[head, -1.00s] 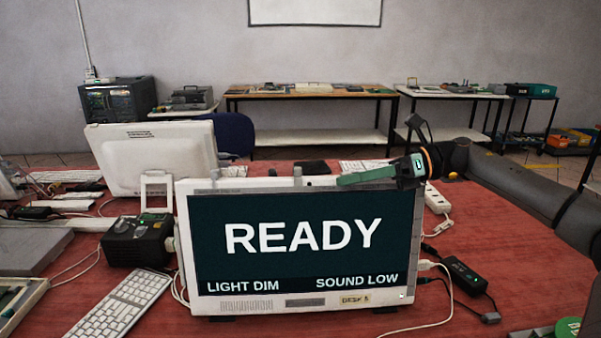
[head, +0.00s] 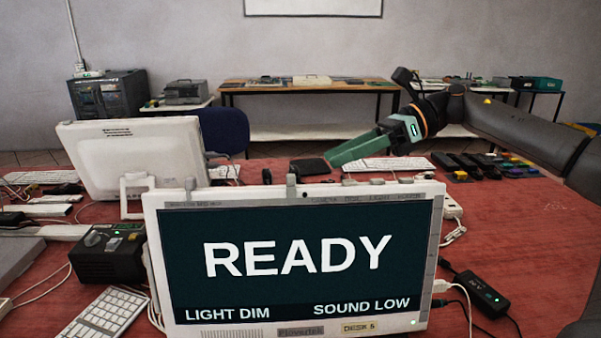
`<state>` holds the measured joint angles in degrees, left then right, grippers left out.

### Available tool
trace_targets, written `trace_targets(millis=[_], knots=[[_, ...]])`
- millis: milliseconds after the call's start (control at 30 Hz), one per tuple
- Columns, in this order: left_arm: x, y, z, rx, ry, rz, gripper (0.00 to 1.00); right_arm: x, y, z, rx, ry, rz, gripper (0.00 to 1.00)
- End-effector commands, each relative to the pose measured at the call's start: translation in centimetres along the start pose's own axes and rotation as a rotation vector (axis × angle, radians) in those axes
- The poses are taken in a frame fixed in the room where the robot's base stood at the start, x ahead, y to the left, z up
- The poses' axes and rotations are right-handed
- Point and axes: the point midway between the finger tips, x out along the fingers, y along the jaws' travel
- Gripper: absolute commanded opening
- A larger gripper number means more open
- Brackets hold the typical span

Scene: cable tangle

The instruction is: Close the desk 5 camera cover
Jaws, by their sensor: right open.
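The desk 5 monitor (head: 428,250) stands at the front centre, its screen reading READY, LIGHT DIM and SOUND LOW. A label reading DESK 5 is on its lower bezel. A small dark dot (head: 305,194), which looks like the camera lens, shows uncovered on the top bezel. A small grey upright tab (head: 291,186) sits just left of it; I cannot tell for sure that it is the cover. My right gripper (head: 334,160) has green fingers and is open and empty, above the monitor's top edge, right of the dot, pointing left. My left gripper is out of view.
More small grey tabs (head: 377,182) line the monitor's top edge. A second white monitor (head: 130,160) stands behind at left. A black box (head: 110,255) and a keyboard (head: 103,315) are at front left. Cables and a black adapter (head: 481,294) lie at right.

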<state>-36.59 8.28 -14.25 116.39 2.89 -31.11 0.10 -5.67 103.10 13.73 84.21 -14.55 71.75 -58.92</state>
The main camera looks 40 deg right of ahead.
Motion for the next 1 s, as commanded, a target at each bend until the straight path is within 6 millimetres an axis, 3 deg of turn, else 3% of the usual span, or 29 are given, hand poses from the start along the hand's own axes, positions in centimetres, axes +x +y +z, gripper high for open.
trace_targets(millis=[200, 400, 833, 1000], knots=[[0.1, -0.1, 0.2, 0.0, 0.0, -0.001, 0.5, 4.5, 0.0, -0.2, 0.002, 0.005, 0.002, 0.57], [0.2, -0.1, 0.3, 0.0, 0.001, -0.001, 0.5, 7.0, 0.0, -0.1, 0.001, 0.002, 0.0, 0.57], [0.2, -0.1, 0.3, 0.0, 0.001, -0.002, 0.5, 7.9, 0.0, 0.0, 0.001, -0.001, -0.001, 0.57], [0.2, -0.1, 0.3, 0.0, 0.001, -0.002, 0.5, 7.9, 0.0, 0.0, 0.001, -0.001, -0.001, 0.38]])
